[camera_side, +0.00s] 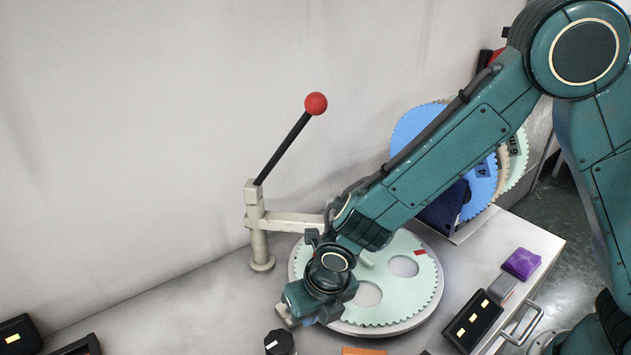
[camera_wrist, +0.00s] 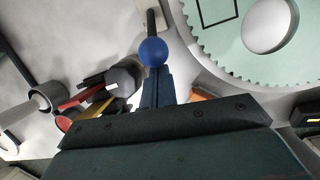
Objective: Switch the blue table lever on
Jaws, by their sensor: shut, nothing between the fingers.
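The blue lever shows in the wrist view as a round blue knob (camera_wrist: 153,50) on a dark stem that runs to the top edge. My gripper (camera_wrist: 156,78) is shut and empty, its narrow fingers pointing at the knob. The fingertips overlap the knob's lower edge in the picture; I cannot tell whether they touch it. In the side view my gripper (camera_side: 286,320) is low over the table, at the front left of the round toothed plate. I cannot make out the blue lever in that view.
A pale green toothed plate (camera_side: 400,312) lies beside my wrist. Behind it stands a post with a red-balled handle (camera_side: 316,103). A black dial (camera_side: 279,343) is close in front. A lit black box (camera_side: 472,321) and purple block (camera_side: 521,263) lie right.

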